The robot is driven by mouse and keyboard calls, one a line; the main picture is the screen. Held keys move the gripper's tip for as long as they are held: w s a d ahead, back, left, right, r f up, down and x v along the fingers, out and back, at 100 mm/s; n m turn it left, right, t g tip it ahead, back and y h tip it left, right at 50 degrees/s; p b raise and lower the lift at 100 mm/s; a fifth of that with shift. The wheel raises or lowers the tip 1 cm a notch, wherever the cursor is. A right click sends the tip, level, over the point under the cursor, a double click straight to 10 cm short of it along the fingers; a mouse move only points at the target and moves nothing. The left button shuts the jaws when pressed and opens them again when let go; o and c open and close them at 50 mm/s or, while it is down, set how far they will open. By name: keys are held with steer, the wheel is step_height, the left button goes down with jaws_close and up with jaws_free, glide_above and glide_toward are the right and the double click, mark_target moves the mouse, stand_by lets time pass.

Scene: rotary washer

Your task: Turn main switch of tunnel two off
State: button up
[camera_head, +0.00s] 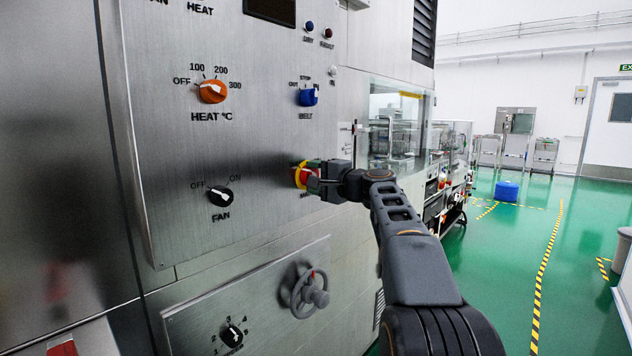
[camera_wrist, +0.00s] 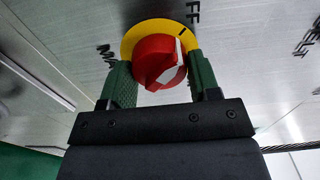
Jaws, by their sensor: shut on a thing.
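The main switch (camera_wrist: 158,62) is a red rotary knob on a yellow round plate (camera_wrist: 130,38), set in a steel panel. In the wrist view my gripper (camera_wrist: 162,85) has its two green fingers on either side of the red knob, shut on it. The white mark on the knob points up and right in that view, near a black line on the yellow plate and partly seen "FF" lettering. In the head view the switch (camera_head: 301,175) is at the panel's right edge, largely covered by my gripper (camera_head: 314,178). Its label is mostly hidden.
The same panel holds an orange heat knob (camera_head: 212,92), a blue belt switch (camera_head: 308,97) and a black fan knob (camera_head: 221,196). Below are a grey handwheel (camera_head: 305,292) and a black numbered knob (camera_head: 232,335). Green floor (camera_head: 510,250) lies open to the right.

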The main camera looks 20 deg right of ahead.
stand_by(0.4)
steer(key=o, duration=0.9)
steer(key=v, duration=1.3)
steer(key=shift+s+d, duration=0.1)
steer(key=shift+s, duration=0.25)
steer(key=s+a+n+g+h+p, duration=0.1)
steer(key=s+a+n+g+p, duration=0.1)
steer(key=a+g+p, duration=0.4)
steer(key=s+a+n+g+p, duration=0.1)
steer(key=s+a+n+p, duration=0.1)
steer(key=a+p, duration=0.7)
steer(key=s+a+n+g+h+p, duration=0.1)
steer(key=s+n+g+h+p, duration=0.1)
steer(key=s+n+p, duration=0.1)
steer(key=s+a+f+n+g+h+p, duration=0.1)
steer(key=s+n+g+h+p, duration=0.1)
steer(key=s+p, duration=0.4)
steer(key=s+a+f+n+g+h+p, duration=0.1)
steer(key=s+n+p, duration=0.3)
steer(key=p, duration=0.4)
steer(key=shift+s+g+h, duration=0.4)
steer(key=shift+s+h, duration=0.05)
steer(key=shift+h, duration=0.35)
